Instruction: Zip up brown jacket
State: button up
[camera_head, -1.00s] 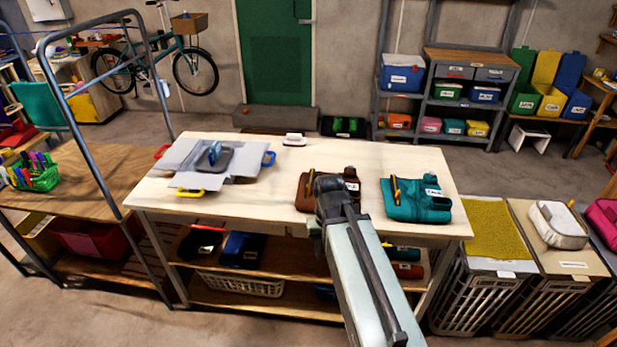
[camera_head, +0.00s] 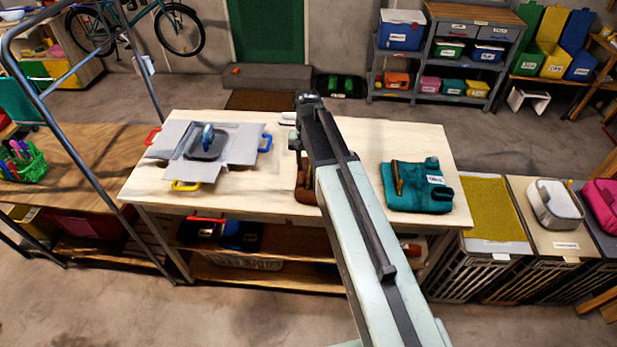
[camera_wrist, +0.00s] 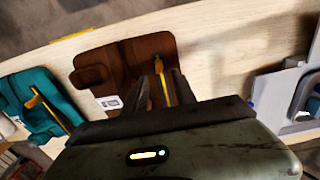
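The brown jacket (camera_wrist: 125,68) lies folded on the pale wooden table (camera_head: 375,140). In the head view my arm hides most of it, leaving a brown edge (camera_head: 303,190). In the wrist view it has a white label (camera_wrist: 109,102) and a yellow zipper strip (camera_wrist: 164,92). My gripper (camera_wrist: 166,76) points at the jacket with its two dark fingers apart. The yellow strip shows in the gap between them. I cannot tell whether the fingers touch it. In the head view my gripper (camera_head: 306,98) appears over the table's back part, fingertips unclear.
A teal jacket (camera_head: 418,190) with a yellow strip lies on the right of the table. A grey open-flapped object (camera_head: 235,160) with coloured handles lies on the left. A metal frame (camera_head: 75,110) stands at the far left. Hampers (camera_head: 480,265) stand right of the table.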

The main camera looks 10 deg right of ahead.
aim_at(307, 177)
notch_tip(307, 177, down, 6)
jog(key=b, duration=0.4)
jog(key=shift+r, duration=0.25)
jog(key=shift+s+r, duration=0.1)
jog(key=shift+r, duration=0.05)
grip_shut()
dwell(0.8)
